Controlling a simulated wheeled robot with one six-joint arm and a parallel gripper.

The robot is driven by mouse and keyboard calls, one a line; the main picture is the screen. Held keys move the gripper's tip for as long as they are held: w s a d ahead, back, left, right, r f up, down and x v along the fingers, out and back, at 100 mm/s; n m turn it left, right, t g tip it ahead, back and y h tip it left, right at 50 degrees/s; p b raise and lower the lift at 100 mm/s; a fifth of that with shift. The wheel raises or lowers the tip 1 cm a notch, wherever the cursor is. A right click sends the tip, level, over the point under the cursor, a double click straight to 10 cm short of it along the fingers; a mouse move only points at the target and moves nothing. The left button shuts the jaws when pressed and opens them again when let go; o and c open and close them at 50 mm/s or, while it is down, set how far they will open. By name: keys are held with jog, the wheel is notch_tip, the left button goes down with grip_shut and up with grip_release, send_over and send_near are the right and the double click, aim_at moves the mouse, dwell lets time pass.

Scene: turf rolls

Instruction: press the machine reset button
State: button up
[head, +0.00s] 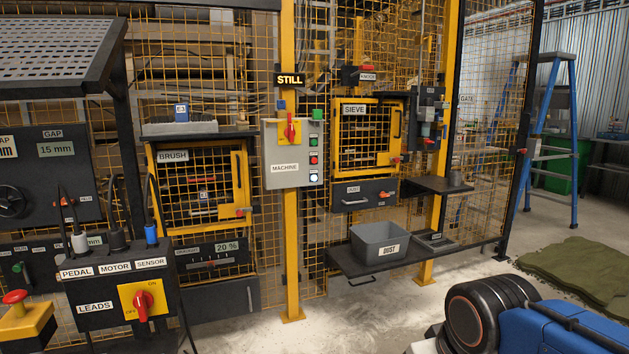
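The grey control box labelled MACHINE (283,181) is mounted on a yellow post in the middle of the head view. It has a red rotary switch (290,128) on a yellow plate. A column of small buttons runs down its right side. A green button (314,142) is at the top, a red button (314,160) is below it, and a pale blue-white button (313,178) is at the bottom. The small labels beside them are too small to read, so I cannot tell which one is reset.
A STILL sign (290,81) hangs above the box. A shelf (352,268) holding a grey DUST bin (378,242) juts out at lower right of it. The LEADS box (95,307) stands at front left. Concrete floor (320,325) is open in front.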

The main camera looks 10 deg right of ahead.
grip_shut()
dwell(1.6)
